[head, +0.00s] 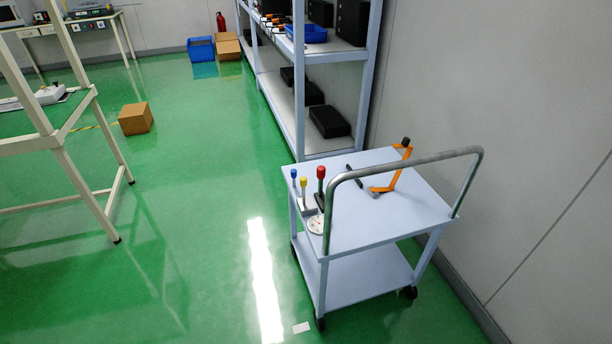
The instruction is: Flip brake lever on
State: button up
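A light blue-grey cart (410,212) with a metal push handle (428,158) stands at the right. On its left edge are three upright levers: one with a blue knob (294,173), one with a yellow knob (303,182), and one with a red knob (321,172) that stands tallest on a dark base. An orange bent bar (396,176) with a black end rises near the far right of the cart top. I cannot tell which of these is the brake lever, nor its on or off position. My gripper is not in view.
A shelf rack (300,110) with black boxes stands behind the cart, and a wall runs close along the right. A workbench (70,130) stands at left. A cardboard box (135,118) lies on the floor. The green floor left of the cart is clear.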

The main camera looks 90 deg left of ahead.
aim_at(320, 170)
jog(key=u, duration=0.7)
jog(key=i, duration=0.2)
jog(key=u, duration=2.6)
jog(key=i, duration=0.6)
jog(key=z, duration=0.2)
jog(key=k, duration=0.55)
jog(key=u, duration=0.1)
jog(key=i, duration=0.45)
jog(key=u, duration=0.05)
